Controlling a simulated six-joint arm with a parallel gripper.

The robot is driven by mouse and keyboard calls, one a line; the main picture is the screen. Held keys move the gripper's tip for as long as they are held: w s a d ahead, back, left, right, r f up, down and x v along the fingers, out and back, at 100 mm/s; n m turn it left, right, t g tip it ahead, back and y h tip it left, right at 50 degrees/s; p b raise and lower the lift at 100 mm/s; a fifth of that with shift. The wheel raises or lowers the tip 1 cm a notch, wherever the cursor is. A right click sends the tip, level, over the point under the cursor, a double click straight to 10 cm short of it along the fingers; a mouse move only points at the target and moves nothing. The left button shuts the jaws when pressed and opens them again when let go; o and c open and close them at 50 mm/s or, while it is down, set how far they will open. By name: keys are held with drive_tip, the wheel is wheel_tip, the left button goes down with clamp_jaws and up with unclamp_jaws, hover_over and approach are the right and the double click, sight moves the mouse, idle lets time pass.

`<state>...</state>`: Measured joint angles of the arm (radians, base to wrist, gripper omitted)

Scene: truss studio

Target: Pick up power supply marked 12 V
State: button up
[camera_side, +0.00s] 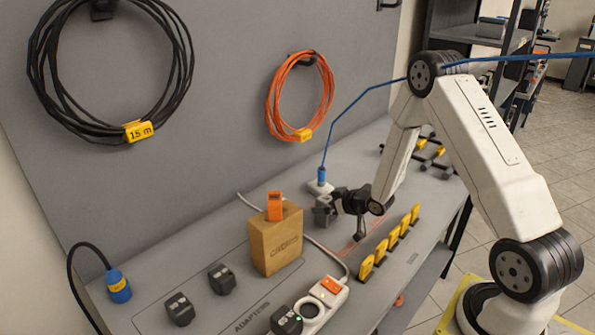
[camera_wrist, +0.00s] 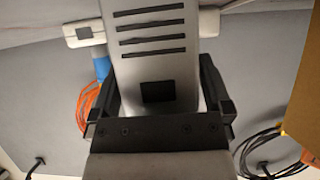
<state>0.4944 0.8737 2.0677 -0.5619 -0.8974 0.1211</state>
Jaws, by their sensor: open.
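My gripper (camera_side: 345,212) is over the back part of the bench, near the blue plug, with its jaws apart. In the wrist view, a silver-grey block (camera_wrist: 152,62) with dark slots and a black square shows between the jaws (camera_wrist: 158,100). I cannot tell whether they touch it. A grey block (camera_side: 322,211) also shows at the gripper's left in the side view, partly hidden. Two black adapters, one at front left (camera_side: 180,309) and one nearer the box (camera_side: 222,279), lie on the bench. A third black adapter (camera_side: 286,320) is at the power strip. No 12 V marking is readable.
A cardboard box (camera_side: 270,250) with an orange item (camera_side: 275,206) stands left of my gripper. A blue plug (camera_side: 321,176) stands behind. Orange (camera_side: 268,100) and black (camera_side: 38,70) cable coils hang on the wall.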

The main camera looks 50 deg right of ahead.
drive_tip(key=c, duration=1.3)
drive_tip(key=shift+r, duration=0.1)
drive_tip(key=shift+r, duration=4.95)
